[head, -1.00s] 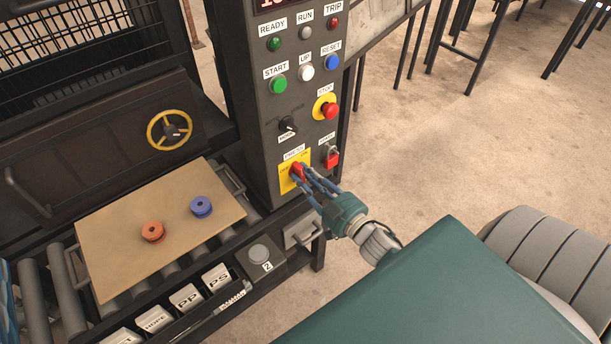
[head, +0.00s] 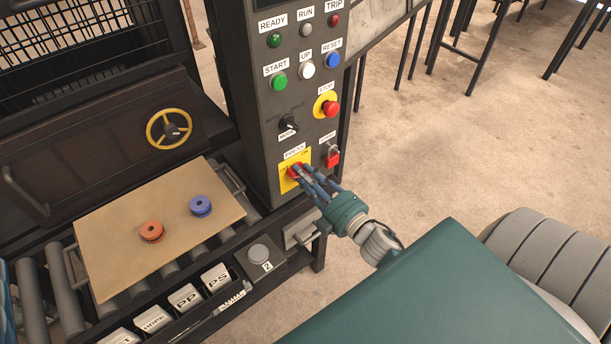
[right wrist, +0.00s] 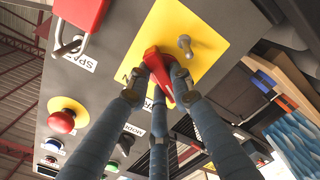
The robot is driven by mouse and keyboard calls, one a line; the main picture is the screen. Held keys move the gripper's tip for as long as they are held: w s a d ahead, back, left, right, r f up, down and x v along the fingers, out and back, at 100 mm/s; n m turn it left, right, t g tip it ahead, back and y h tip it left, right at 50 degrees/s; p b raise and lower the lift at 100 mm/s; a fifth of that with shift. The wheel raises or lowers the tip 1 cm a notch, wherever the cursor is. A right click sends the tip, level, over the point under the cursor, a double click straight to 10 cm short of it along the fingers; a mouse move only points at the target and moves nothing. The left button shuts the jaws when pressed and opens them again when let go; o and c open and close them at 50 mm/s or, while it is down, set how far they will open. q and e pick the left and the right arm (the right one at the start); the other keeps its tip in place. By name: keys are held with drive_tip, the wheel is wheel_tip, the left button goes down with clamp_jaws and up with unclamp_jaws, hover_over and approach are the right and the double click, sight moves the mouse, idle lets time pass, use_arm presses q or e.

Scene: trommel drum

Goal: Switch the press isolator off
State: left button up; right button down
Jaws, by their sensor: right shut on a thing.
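The press isolator is a red handle (head: 293,171) on a yellow plate (head: 285,184), low on the dark control panel, under a label reading PRESS. My right gripper (head: 303,178) is at the handle, with its fingers around it. In the right wrist view the red handle (right wrist: 154,62) sits between the fingertips (right wrist: 157,85), in front of the yellow plate (right wrist: 205,30). The gripper is shut on the handle. The fingers hide part of the handle in the head view, so its exact angle is hard to read. My left gripper is not in view.
A red padlock (head: 332,160) hangs just right of the isolator. A red stop button (head: 330,110) and a mode knob (head: 288,124) are above. Left of the panel, a board (head: 115,240) on rollers carries an orange spool (head: 152,231) and a blue spool (head: 201,206).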

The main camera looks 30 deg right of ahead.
drive_tip(key=n+b, duration=0.1)
drive_tip(key=n, duration=0.4)
drive_tip(key=shift+a+n, duration=0.15)
drive_tip(key=shift+n, duration=0.15)
idle(0.4)
drive_tip(key=c, duration=1.5)
unclamp_jaws()
drive_tip(key=shift+s, duration=0.1)
drive_tip(key=shift+s+f, duration=0.1)
drive_tip(key=shift+s, duration=0.1)
drive_tip(key=s, duration=0.7)
drive_tip(key=shift+s+d, duration=0.25)
